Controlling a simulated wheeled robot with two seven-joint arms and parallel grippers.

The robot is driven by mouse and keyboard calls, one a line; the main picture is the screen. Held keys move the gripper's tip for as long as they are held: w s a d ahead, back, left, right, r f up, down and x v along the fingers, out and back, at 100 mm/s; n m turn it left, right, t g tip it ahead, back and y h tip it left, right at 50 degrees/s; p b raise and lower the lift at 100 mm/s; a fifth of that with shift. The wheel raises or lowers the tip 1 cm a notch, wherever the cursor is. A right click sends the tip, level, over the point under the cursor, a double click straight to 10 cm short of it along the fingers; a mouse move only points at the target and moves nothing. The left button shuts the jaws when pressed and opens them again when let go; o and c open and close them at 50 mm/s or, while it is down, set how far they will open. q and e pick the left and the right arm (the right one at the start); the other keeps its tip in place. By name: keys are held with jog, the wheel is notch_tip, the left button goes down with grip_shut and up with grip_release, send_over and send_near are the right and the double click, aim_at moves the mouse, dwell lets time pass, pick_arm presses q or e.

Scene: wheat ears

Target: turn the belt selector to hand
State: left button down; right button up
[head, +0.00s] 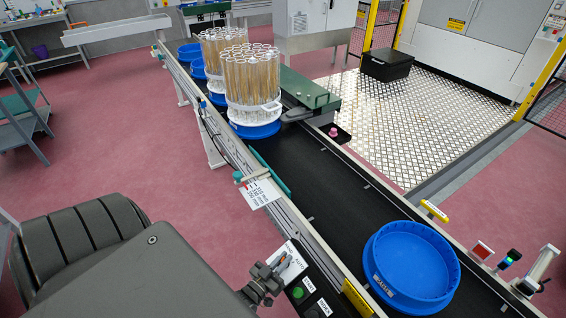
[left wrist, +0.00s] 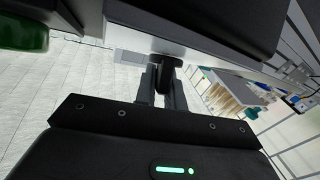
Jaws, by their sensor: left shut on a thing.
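The belt selector is a dark knob that shows between the fingers in the left wrist view (left wrist: 163,72). In the head view its white lettered plate (head: 296,250) lies on the control box at the belt's near edge. My left gripper (head: 272,277) reaches the plate from the left and is shut on the knob; its fingers also show in the left wrist view (left wrist: 162,92). The fingers cover most of the knob in the head view, so I cannot tell which mark it points at. My right gripper is not in view.
A green button (head: 298,293) and a black button sit close to the selector. A blue round tray (head: 411,262) stands empty on the black belt (head: 330,195). Farther back, blue trays carry racks of wheat ears (head: 252,80). A white card (head: 258,193) hangs on the belt's side.

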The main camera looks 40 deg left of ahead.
pick_arm(q)
jog(key=shift+n+g+y+p, duration=0.3)
jog(key=shift+n+y+p, duration=0.1)
jog(key=shift+n+y, duration=0.95)
jog(key=c, duration=1.5)
grip_release()
jog(key=s, duration=0.3)
jog(key=s+d+p, duration=0.1)
jog(key=s, duration=0.3)
jog(key=s+d, duration=0.1)
jog(key=s, duration=0.2)
jog(key=shift+s, duration=0.3)
